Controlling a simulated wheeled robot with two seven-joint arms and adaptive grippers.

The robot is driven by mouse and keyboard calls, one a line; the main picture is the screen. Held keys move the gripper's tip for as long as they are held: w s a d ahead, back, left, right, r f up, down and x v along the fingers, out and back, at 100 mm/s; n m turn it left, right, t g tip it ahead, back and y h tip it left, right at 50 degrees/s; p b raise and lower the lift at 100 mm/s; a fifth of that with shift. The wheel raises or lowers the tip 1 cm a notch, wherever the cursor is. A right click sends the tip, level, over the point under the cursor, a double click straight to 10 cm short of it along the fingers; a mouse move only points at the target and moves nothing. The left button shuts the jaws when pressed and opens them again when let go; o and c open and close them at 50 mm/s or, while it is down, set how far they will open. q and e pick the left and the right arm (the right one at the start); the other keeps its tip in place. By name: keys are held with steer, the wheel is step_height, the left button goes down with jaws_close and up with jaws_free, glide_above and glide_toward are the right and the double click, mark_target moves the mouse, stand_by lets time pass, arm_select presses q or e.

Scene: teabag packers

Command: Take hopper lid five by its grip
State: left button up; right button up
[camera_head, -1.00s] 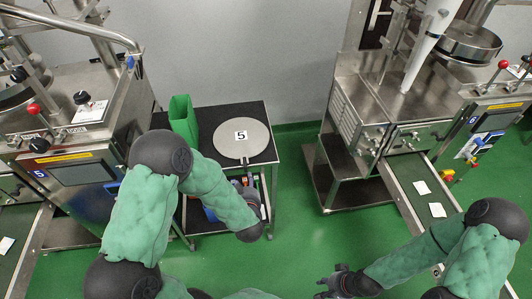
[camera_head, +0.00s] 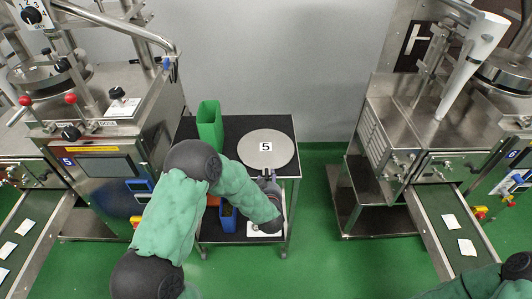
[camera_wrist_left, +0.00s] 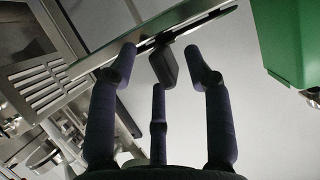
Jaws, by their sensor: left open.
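Hopper lid five (camera_head: 250,151) is a round grey disc with a white label reading 5, lying flat on the dark top of a small cart. In the left wrist view the lid (camera_wrist_left: 203,20) shows nearly edge-on, with its dark block-shaped grip (camera_wrist_left: 162,66) sticking out from it. My left gripper (camera_head: 268,174) is at the near edge of the lid in the head view. In the left wrist view its fingers (camera_wrist_left: 164,68) are spread, with the grip between or just beyond the fingertips; I see no contact. My right gripper is out of view; only part of that arm shows at lower right.
A green open box (camera_head: 209,122) stands on the cart top (camera_head: 240,125), left of the lid. Machine five (camera_head: 105,130) is close on the left. Machine six (camera_head: 400,120), with its conveyor (camera_head: 447,215), is on the right.

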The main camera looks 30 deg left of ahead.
arm_select(q)
steer(key=shift+x, duration=0.95)
steer(key=shift+s, duration=0.1)
jaws_close()
steer(key=shift+r, duration=0.1)
